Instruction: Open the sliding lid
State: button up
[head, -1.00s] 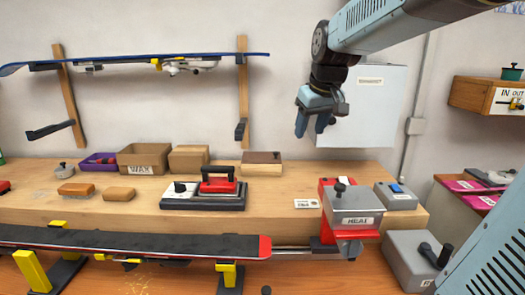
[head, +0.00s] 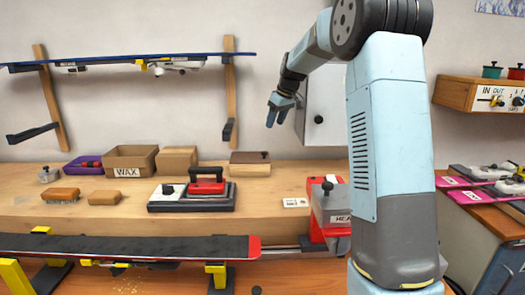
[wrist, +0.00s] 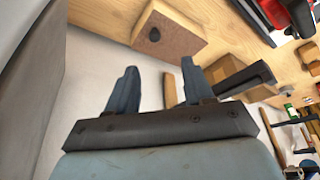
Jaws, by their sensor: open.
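A small wooden box (head: 250,170) with a brown lid and a dark knob sits at the back of the bench, near the wall. It looks like the one with the sliding lid, and the lid covers its top. In the wrist view the brown lid (wrist: 168,42) and its black knob show beyond the fingers. My gripper (head: 277,119) hangs above and slightly right of the box, well clear of it. Its two fingers are apart and empty, as the wrist view (wrist: 158,72) also shows.
A black and red iron-like tool (head: 192,196) stands in front of the box. An open WAX carton (head: 128,172) and a closed carton (head: 177,160) are to its left. A white wall cabinet (head: 325,100) is close behind my gripper. A red HEAT device (head: 328,212) is partly hidden by my arm.

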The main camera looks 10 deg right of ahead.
jog(key=x, duration=0.5)
jog(key=w+x, duration=0.1)
jog(key=x, duration=1)
jog(key=shift+w+d+r, duration=0.25)
jog(key=shift+w+d, duration=0.05)
jog(key=shift+d, duration=0.05)
jog(key=shift+c, duration=0.5)
grip_shut()
